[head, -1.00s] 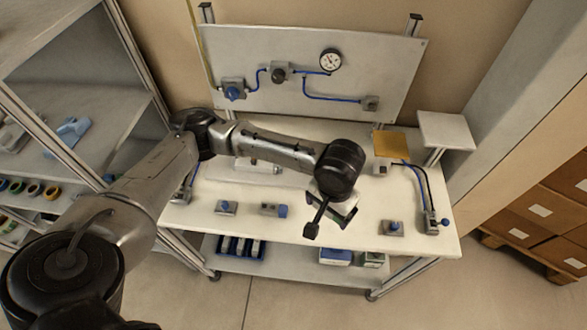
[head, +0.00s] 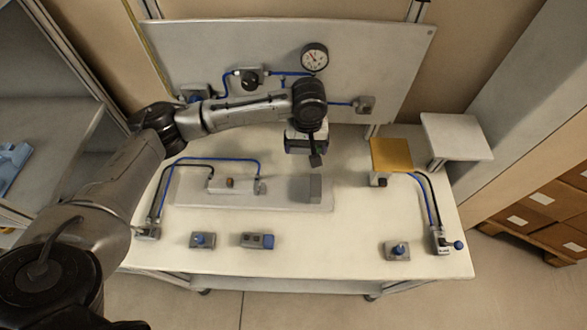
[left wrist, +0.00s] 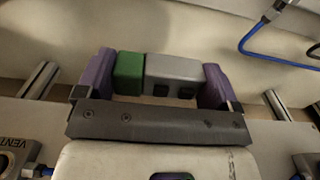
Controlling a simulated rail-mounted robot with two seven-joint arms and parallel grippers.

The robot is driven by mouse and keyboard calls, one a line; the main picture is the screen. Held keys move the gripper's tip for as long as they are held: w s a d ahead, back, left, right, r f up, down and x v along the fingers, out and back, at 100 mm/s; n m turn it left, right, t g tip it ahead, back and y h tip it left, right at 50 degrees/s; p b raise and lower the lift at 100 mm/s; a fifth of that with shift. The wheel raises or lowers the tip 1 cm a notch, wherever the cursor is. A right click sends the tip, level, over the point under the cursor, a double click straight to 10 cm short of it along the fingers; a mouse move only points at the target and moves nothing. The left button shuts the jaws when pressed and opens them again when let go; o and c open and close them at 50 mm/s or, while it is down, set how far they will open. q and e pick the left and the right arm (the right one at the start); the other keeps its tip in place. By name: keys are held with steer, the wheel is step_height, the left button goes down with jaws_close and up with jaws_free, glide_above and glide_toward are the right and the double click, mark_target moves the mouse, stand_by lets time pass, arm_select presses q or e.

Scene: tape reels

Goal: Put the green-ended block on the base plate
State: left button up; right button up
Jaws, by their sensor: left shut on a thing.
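My left gripper (head: 308,153) is above the back part of the table, near the upright panel. In the left wrist view its purple fingertips (left wrist: 155,84) are shut on the green-ended block (left wrist: 172,72), a grey block with dark square holes and a green left end. The fingers press on its two ends. In the head view the block is hidden by the gripper. The base plate (head: 280,201), a thin pale grey plate, lies on the table in front of and below the gripper. A grey block (head: 314,188) stands at its right end. My right gripper is not in view.
A small valve unit (head: 232,184) with hoses sits on the plate. Blue-knobbed blocks (head: 203,240) and (head: 397,250) and a grey-blue block (head: 258,241) stand along the table front. A yellow plate (head: 391,154) is at the right. The panel (head: 200,55) with gauge stands behind.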

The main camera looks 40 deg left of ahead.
mark_target(304, 170)
arm_select(q)
step_height(304, 170, down, 4)
steer(key=shift+r+b, duration=0.15)
steer(key=shift+b, duration=0.2)
step_height(304, 170, down, 5)
steer(key=shift+f+b, duration=0.1)
steer(key=shift+b, duration=0.45)
steer(key=shift+f, duration=0.1)
steer(key=o, duration=0.8)
